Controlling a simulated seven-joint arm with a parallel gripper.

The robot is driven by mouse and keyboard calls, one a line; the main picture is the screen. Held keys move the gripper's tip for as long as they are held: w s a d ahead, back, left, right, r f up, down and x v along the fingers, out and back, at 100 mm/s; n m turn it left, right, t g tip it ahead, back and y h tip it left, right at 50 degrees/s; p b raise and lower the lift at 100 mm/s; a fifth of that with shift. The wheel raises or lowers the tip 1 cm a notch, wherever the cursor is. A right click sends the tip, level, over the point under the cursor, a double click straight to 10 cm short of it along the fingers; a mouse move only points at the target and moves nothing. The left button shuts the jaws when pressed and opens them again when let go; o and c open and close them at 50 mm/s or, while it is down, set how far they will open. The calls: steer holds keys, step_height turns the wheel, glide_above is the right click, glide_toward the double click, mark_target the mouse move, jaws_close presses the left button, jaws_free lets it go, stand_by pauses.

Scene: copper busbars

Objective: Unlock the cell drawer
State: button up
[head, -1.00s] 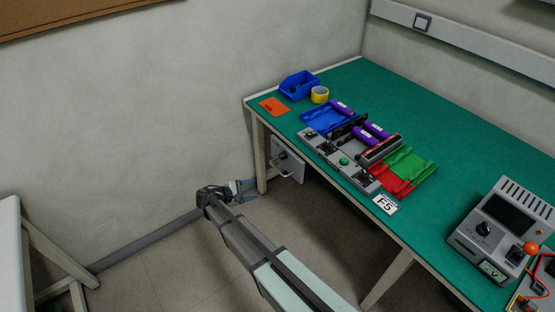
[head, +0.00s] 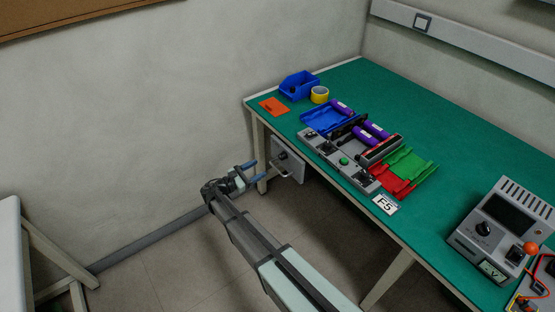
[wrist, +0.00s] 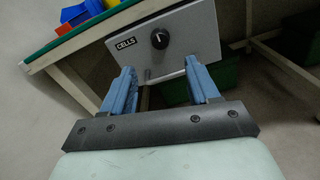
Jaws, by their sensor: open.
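The cell drawer (head: 291,163) hangs under the left end of the green bench. Its grey front also shows in the wrist view (wrist: 195,42), with a "CELLS" label (wrist: 126,43) and a round black knob (wrist: 160,39) that has a pale pointer mark. My gripper (head: 256,170) is just left of the drawer front in the head view. In the wrist view my gripper (wrist: 160,68) is open and empty, its blue fingers reaching toward the lower edge of the front, below the knob.
The bench (head: 465,135) carries a blue bin (head: 299,86), yellow tape (head: 320,95), a grey control box (head: 340,160), coloured trays with purple cells, and a meter (head: 503,232). A bench leg (head: 259,150) stands beside the drawer. The floor in front is clear.

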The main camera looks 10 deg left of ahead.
mark_target(280, 157)
steer(key=x, duration=1.1)
steer(key=shift+c, duration=0.3)
steer(key=c, duration=1)
